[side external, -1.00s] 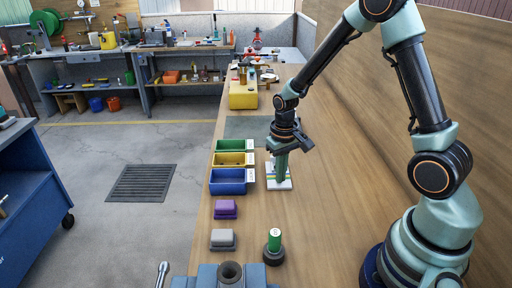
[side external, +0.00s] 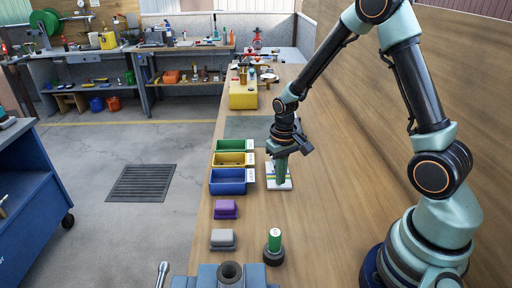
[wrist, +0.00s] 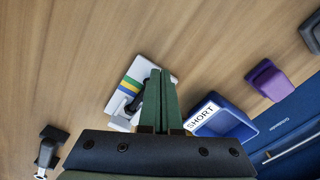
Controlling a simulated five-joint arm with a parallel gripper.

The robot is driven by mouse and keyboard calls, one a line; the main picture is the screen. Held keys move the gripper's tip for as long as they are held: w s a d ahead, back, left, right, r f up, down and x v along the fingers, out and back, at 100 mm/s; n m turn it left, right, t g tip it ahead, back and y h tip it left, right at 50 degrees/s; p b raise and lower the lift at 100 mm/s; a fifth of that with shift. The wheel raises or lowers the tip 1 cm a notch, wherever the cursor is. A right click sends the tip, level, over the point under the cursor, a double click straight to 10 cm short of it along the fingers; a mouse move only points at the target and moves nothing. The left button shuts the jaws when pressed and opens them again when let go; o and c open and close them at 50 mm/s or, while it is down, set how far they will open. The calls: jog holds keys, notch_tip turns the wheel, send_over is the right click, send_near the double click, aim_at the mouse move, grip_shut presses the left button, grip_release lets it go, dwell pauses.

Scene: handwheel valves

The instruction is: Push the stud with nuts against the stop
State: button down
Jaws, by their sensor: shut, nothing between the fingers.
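The stud with nuts (wrist: 137,102) shows in the wrist view as a dark piece on a white board (wrist: 142,66) with blue, green and yellow stripes. My fingers hide part of it. A pale raised edge (wrist: 120,124) at the board's lower left may be the stop; I cannot tell for sure. My gripper (wrist: 161,73) is shut and empty, its fingertips over the board, just right of the stud. I cannot tell whether they touch it. In the side view my gripper (side external: 280,182) points down at the striped board (side external: 288,170); the stud is hidden there.
Left of the board stand a blue bin (side external: 228,189), a yellow bin (side external: 229,165) and a green bin (side external: 235,150). Nearer are a purple block (side external: 225,209), a grey block (side external: 222,239), a green cylinder (side external: 275,238) and a vise (side external: 205,276). The bench right of the board is clear.

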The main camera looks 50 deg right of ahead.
jog(key=shift+f, duration=0.8)
jog(key=shift+r, duration=0.2)
jog(key=shift+w+d, duration=1.05)
jog(key=shift+w, duration=0.05)
dwell(1.2)
jog(key=shift+s+a, duration=0.3)
dwell(0.4)
jog(key=shift+r, duration=3.5)
